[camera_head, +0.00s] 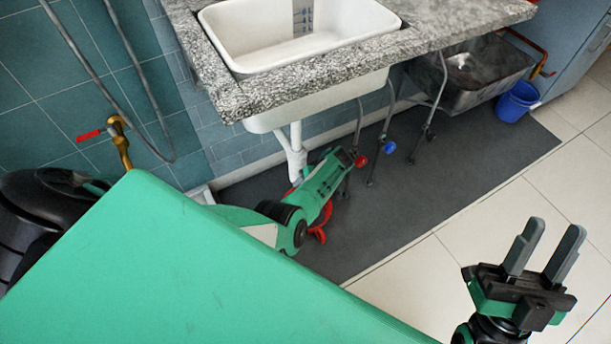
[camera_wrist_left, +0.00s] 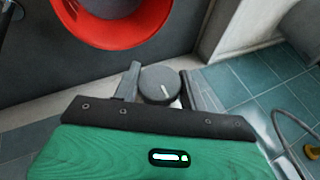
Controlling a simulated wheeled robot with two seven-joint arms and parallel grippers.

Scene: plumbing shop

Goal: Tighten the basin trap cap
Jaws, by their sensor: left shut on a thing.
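The basin trap's white pipe (camera_head: 296,150) hangs below the white basin (camera_head: 300,60); its lower end is hidden behind my left arm in the head view. In the left wrist view, the trap cap (camera_wrist_left: 160,86) is a dark grey round knob with a short pale line on its face. My left gripper (camera_wrist_left: 160,80) has one finger on each side of the cap and is shut on it. In the head view my left arm reaches under the basin, and the fingers cannot be made out. My right gripper (camera_head: 543,245) is open and empty, at the lower right over the floor.
A red bowl-like container (camera_wrist_left: 112,25) stands on the dark mat (camera_head: 400,200), below the trap. Hoses with a red knob (camera_head: 361,161) and a blue knob (camera_head: 389,146) hang nearby. A steel sink (camera_head: 475,75) and blue bucket (camera_head: 517,101) are farther right. The granite counter (camera_head: 340,75) overhangs.

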